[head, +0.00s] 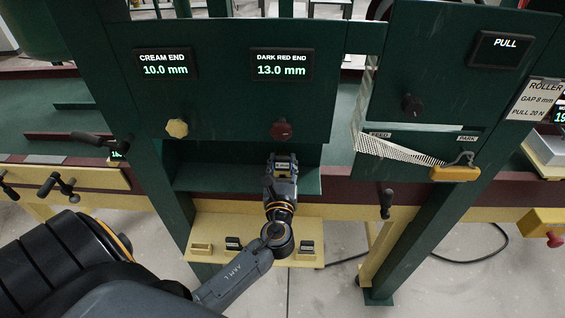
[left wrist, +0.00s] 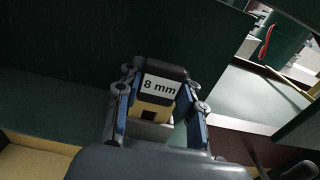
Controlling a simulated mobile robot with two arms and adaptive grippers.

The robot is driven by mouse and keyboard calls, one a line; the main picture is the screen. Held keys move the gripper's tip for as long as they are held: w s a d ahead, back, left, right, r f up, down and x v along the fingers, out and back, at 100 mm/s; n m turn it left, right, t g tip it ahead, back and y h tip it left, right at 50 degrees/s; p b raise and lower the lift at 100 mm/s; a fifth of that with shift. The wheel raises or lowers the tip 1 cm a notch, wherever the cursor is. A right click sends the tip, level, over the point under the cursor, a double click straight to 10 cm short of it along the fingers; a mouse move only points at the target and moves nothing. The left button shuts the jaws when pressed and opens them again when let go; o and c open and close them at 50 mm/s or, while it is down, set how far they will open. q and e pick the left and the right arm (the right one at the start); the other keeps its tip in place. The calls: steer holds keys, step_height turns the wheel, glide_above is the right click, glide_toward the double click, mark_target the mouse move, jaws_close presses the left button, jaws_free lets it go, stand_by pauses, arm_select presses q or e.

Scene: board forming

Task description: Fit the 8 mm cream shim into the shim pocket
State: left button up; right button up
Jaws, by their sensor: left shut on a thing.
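The 8 mm shim (left wrist: 157,88) is between the fingers of my left gripper (left wrist: 156,108); it has a black top, a white "8 mm" label and a cream lower part. In the head view my left gripper (head: 283,162) is in front of the green recess (head: 215,175) under the display panel, with the label just visible between its fingers. Dark green surfaces lie close around the shim in the wrist view. I cannot make out the shim pocket, nor whether the shim touches anything. My right gripper is not in view.
The cream rack (head: 205,225) below holds dark-topped pieces left and right of my arm; its leftmost slot (head: 201,248) looks empty. Cream (head: 177,128) and dark red (head: 282,130) knobs sit on the panel above. A yellow-orange block (head: 455,173) hangs at right.

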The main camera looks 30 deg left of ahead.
arm_select(q)
steer(key=shift+f, duration=0.4)
steer(key=o, duration=1.3)
steer(key=shift+c, duration=0.2)
steer(key=v, duration=1.2)
